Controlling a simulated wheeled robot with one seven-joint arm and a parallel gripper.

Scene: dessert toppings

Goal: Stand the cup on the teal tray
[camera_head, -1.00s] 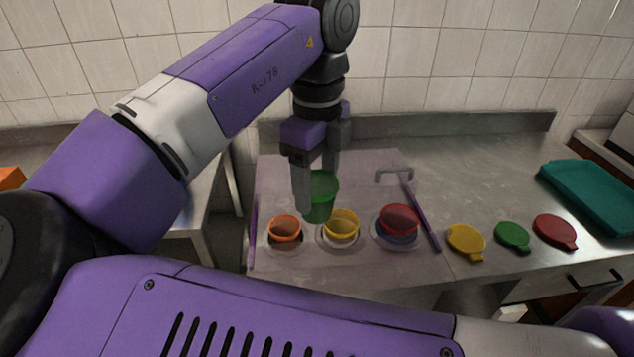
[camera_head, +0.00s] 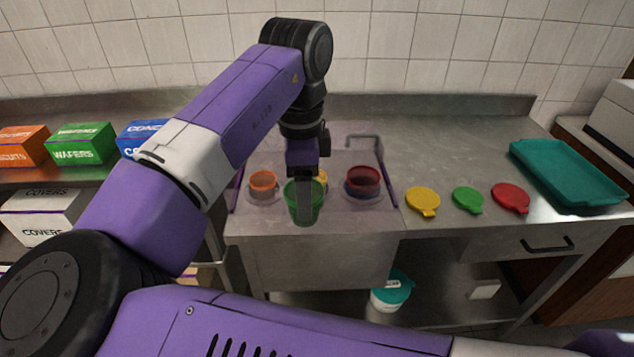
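A green cup (camera_head: 291,200) is held upright by my gripper (camera_head: 305,200), in front of the counter's holder panel. One finger shows across the cup's near side; the other finger is hidden.
An orange cup (camera_head: 262,182) and a red cup (camera_head: 363,181) sit in the panel (camera_head: 285,150). Yellow (camera_head: 422,199), green (camera_head: 467,198) and red (camera_head: 510,196) lids lie between panel and tray. A metal bracket (camera_head: 363,140) rises behind. Boxes (camera_head: 84,144) stand on the left.

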